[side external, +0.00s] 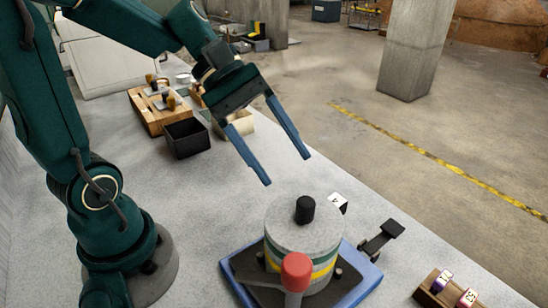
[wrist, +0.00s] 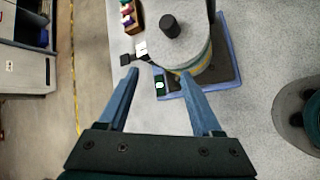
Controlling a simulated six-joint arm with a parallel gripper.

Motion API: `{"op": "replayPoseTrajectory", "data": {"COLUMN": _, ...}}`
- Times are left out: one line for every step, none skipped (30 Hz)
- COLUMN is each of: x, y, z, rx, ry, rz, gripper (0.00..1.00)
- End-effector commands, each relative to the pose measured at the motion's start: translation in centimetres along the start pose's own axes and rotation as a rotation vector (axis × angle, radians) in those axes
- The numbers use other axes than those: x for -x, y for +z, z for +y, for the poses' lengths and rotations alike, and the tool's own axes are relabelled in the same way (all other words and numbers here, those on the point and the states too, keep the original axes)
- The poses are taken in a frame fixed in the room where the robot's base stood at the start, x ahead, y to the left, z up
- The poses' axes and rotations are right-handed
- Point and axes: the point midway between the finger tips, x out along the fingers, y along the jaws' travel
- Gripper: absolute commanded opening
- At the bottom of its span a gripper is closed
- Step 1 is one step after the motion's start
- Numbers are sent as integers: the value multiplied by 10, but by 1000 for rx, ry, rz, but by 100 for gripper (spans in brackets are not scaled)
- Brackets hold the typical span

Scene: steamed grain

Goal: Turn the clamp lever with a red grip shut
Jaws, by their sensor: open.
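The clamp lever's red grip (side external: 296,270) stands up at the near side of a grey drum (side external: 283,234) in the side external view. Its lower end runs out of the picture, and I do not make it out in the wrist view. The drum has a black knob (side external: 305,209) on its lid and yellow and green bands. It sits on a blue-rimmed base (side external: 367,283), also seen in the wrist view (wrist: 232,45). My gripper (side external: 288,170) is open and empty, above and behind the drum, apart from the lever. Its blue fingers point down towards the drum.
A black bracket (side external: 382,238) sticks out right of the base. A white marked block (side external: 338,202) is behind the drum. A wooden box of coloured pieces (side external: 446,292) lies at the right edge. A black bin (side external: 187,138) and wooden rack (side external: 158,106) stand at the back left.

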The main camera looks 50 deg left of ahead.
Motion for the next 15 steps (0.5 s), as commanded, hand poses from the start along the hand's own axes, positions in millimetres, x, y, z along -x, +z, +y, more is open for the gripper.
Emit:
{"op": "replayPoseTrajectory", "data": {"x": 0, "y": 12, "z": -11, "rx": -133, "ry": -44, "rz": 48, "gripper": 66}}
{"op": "replayPoseTrajectory", "data": {"x": 0, "y": 16, "z": -18, "rx": -207, "ry": -72, "rz": 77, "gripper": 66}}
{"op": "replayPoseTrajectory", "data": {"x": 0, "y": 20, "z": -26, "rx": -302, "ry": -106, "rz": 115, "gripper": 66}}
{"op": "replayPoseTrajectory", "data": {"x": 0, "y": 21, "z": -32, "rx": -366, "ry": -129, "rz": 143, "gripper": 66}}
{"op": "replayPoseTrajectory", "data": {"x": 1, "y": 22, "z": -38, "rx": -426, "ry": -151, "rz": 168, "gripper": 66}}
{"op": "replayPoseTrajectory", "data": {"x": 2, "y": 23, "z": -44, "rx": -496, "ry": -175, "rz": 199, "gripper": 66}}
{"op": "replayPoseTrajectory", "data": {"x": 4, "y": 23, "z": -48, "rx": -546, "ry": -192, "rz": 221, "gripper": 66}}
{"op": "replayPoseTrajectory", "data": {"x": 5, "y": 23, "z": -51, "rx": -592, "ry": -208, "rz": 242, "gripper": 66}}
{"op": "replayPoseTrajectory", "data": {"x": 6, "y": 22, "z": -55, "rx": -649, "ry": -227, "rz": 267, "gripper": 66}}
{"op": "replayPoseTrajectory", "data": {"x": 8, "y": 21, "z": -58, "rx": -690, "ry": -240, "rz": 287, "gripper": 66}}
{"op": "replayPoseTrajectory", "data": {"x": 9, "y": 20, "z": -60, "rx": -729, "ry": -254, "rz": 304, "gripper": 66}}
{"op": "replayPoseTrajectory", "data": {"x": 11, "y": 19, "z": -63, "rx": -778, "ry": -271, "rz": 327, "gripper": 66}}
{"op": "replayPoseTrajectory", "data": {"x": 12, "y": 18, "z": -65, "rx": -817, "ry": -283, "rz": 344, "gripper": 66}}
{"op": "replayPoseTrajectory", "data": {"x": 14, "y": 17, "z": -67, "rx": -853, "ry": -295, "rz": 362, "gripper": 66}}
{"op": "replayPoseTrajectory", "data": {"x": 16, "y": 16, "z": -69, "rx": -900, "ry": -312, "rz": 384, "gripper": 66}}
